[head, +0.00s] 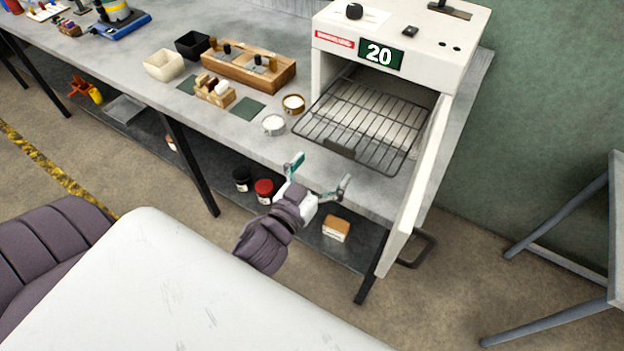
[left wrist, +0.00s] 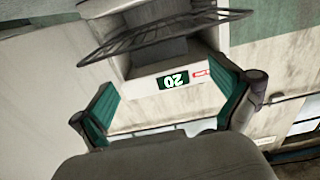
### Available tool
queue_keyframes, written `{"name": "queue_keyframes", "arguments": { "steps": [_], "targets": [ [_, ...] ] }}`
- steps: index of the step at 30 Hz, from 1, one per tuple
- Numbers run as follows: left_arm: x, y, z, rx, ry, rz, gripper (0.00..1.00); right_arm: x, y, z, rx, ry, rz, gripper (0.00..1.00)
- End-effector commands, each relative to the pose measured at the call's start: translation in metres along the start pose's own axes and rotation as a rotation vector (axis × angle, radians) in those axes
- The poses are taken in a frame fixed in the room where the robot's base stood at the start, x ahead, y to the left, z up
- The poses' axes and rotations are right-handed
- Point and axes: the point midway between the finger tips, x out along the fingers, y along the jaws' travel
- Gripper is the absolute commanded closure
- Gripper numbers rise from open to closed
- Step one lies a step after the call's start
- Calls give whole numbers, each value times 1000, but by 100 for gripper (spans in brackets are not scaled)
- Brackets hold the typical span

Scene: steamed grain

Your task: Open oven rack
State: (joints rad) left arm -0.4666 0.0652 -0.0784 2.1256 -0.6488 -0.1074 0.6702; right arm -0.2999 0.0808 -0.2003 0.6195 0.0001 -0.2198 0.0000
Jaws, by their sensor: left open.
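A white oven (head: 400,45) with a green display reading 20 stands on the bench, its door (head: 415,190) swung open to the right. The dark wire oven rack (head: 362,118) is partly out of the oven, its front edge with a dark tab over the bench top. My left gripper (head: 320,176) is open and empty, just in front of the rack's front edge and apart from it. In the left wrist view the rack (left wrist: 165,32) and the oven front (left wrist: 172,68) show upside down beyond the open fingers (left wrist: 170,108). My right gripper is not in view.
The grey bench (head: 290,155) holds a wooden block tray (head: 248,72), a black box (head: 192,44), a cream box (head: 164,65) and two small round dishes (head: 274,124) left of the rack. Jars (head: 264,190) and a small box (head: 336,229) are on the lower shelf.

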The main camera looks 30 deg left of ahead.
Motion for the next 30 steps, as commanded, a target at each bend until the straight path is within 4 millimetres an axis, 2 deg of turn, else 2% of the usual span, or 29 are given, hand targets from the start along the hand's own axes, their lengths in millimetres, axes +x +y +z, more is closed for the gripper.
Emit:
{"name": "queue_keyframes", "arguments": {
  "steps": [3,9,27,30],
  "targets": [
    [-23,-1,0,-1,-3,-3,0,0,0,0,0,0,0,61],
    [-44,0,0,0,0,-1,0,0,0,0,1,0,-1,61],
    [-47,0,0,1,0,-1,0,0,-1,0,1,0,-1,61],
    [-46,0,10,0,-18,0,0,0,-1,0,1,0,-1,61]
  ]
}}
